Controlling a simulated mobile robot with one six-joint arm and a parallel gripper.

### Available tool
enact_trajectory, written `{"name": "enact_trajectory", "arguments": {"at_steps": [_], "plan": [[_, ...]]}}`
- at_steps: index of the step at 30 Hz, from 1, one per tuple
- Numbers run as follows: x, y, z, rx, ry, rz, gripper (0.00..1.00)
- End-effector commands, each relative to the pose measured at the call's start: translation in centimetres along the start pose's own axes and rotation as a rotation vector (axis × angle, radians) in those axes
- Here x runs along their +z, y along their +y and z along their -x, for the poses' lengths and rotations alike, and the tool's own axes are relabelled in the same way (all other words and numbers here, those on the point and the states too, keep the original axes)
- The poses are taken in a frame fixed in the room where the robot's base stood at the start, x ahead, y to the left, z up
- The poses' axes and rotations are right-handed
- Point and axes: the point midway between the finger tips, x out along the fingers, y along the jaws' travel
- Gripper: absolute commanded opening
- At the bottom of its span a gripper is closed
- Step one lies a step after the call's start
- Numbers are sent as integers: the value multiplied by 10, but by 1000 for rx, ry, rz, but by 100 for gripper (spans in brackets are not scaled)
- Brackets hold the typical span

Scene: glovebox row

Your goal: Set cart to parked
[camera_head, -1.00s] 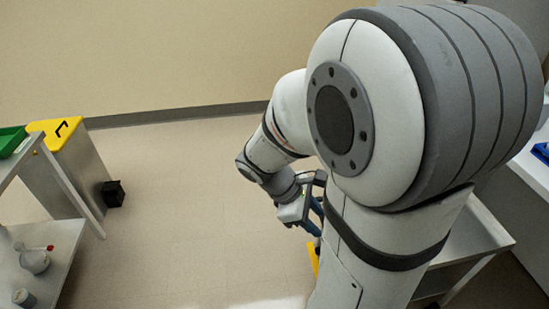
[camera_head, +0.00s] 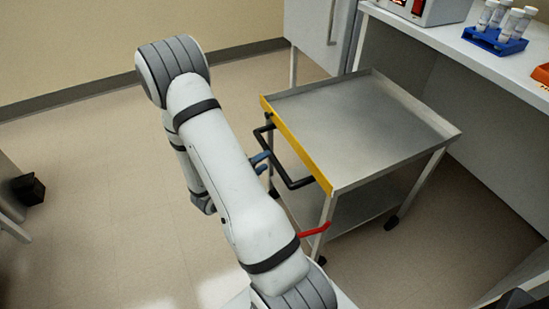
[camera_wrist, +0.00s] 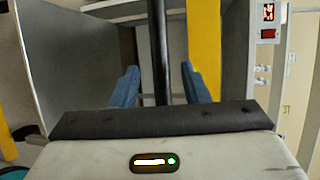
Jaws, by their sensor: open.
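The cart is a grey metal one with a flat top tray (camera_head: 365,125), a yellow front edge (camera_head: 300,150) and a black handle (camera_head: 283,165). A red lever (camera_head: 314,231) sticks out low by its near front leg. My gripper (camera_head: 261,163) is at the handle, partly hidden by my arm in the head view. In the wrist view, my blue fingers (camera_wrist: 160,85) are open on either side of the black handle bar (camera_wrist: 159,50), with gaps showing. The yellow edge (camera_wrist: 204,45) is right of the bar there.
A white bench (camera_head: 450,40) at the right holds a blue rack (camera_head: 495,38) of tubes and a device with a red display (camera_head: 412,8). A grey cabinet (camera_head: 318,30) stands behind the cart. The floor (camera_head: 90,190) to the left is mostly clear.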

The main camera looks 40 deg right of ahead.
Motion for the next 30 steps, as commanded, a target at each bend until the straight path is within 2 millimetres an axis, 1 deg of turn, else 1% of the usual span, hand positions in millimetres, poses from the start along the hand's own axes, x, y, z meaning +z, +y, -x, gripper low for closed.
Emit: {"name": "enact_trajectory", "arguments": {"at_steps": [1,6,12,16,24,30], "plan": [[-1,1,-8,-1,6,-4,41],[-2,1,-35,0,6,-5,41],[-1,1,-58,1,4,-5,41],[0,0,-65,1,2,-5,41],[0,-1,-65,1,1,-5,41],[0,-1,-65,1,1,-5,24]]}}
